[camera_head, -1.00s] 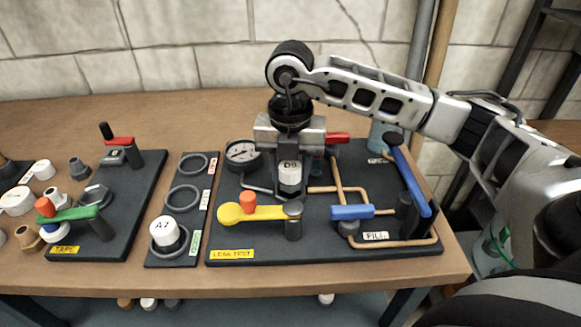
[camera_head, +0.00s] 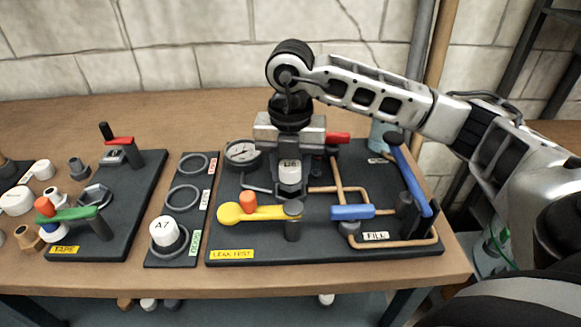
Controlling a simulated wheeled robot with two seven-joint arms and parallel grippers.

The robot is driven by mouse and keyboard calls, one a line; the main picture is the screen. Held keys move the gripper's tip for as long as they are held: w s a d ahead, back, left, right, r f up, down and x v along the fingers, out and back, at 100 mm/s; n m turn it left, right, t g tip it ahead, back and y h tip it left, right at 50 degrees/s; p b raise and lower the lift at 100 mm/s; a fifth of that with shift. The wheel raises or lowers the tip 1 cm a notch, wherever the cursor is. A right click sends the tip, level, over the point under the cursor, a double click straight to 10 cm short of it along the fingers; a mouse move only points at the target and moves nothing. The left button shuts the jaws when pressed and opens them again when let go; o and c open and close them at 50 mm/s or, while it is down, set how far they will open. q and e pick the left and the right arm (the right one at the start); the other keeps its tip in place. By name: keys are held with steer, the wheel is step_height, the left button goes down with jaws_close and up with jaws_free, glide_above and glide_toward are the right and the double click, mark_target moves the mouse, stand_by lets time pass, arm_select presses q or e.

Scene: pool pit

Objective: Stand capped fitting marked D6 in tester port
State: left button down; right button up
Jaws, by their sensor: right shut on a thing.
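The white capped fitting marked D6 (camera_head: 290,172) is upright in my right gripper (camera_head: 290,160), which is shut on it from above. It is over the middle of the black leak test board (camera_head: 330,244), behind the yellow lever (camera_head: 250,212). Its dark lower end shows below the white part, at or close above the board. The tester port is hidden behind the fitting and the lever's post, so I cannot tell whether the fitting is seated. My left gripper is not in view.
A round gauge (camera_head: 242,153), copper pipes, a blue fill valve (camera_head: 352,212) and a tall blue lever (camera_head: 410,180) surround the fitting. To the left, a ring rack (camera_head: 157,256) holds a white fitting marked A7 (camera_head: 165,233). The tape board (camera_head: 125,235) and loose fittings lie farther left.

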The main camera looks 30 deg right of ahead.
steer(key=shift+f, duration=0.2)
steer(key=shift+f+b, duration=0.4)
steer(key=shift+b, duration=0.1)
steer(key=shift+f+b, duration=0.3)
steer(key=shift+f, duration=0.05)
steer(key=shift+r, duration=0.15)
steer(key=o, duration=1.5)
